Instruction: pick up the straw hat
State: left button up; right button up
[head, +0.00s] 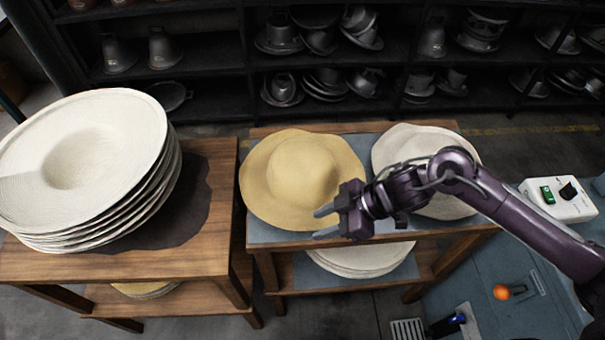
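A tan straw hat (300,172) lies brim down on the middle table, on its left half. My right gripper (324,223) comes in from the right and is over the hat's front right brim edge. Its two fingers point left and stand apart with nothing between them. I cannot tell how high the gripper is above the brim. A white hat (408,148) lies to the right of the straw hat, partly hidden behind my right arm. My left gripper is not in view.
A tall stack of white wide-brimmed hats (82,165) stands on the left wooden table (150,262). More white hats (360,258) lie on the shelf below. A white control box (558,199) is at the right. Dark shelves (215,58) with metal hat molds run along the back.

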aim_at(300, 230)
jog(key=x, duration=0.4)
jog(key=p+x, duration=0.1)
jog(key=x, duration=0.1)
jog(key=shift+w+a, duration=0.1)
jog(key=shift+w, duration=0.15)
grip_shut()
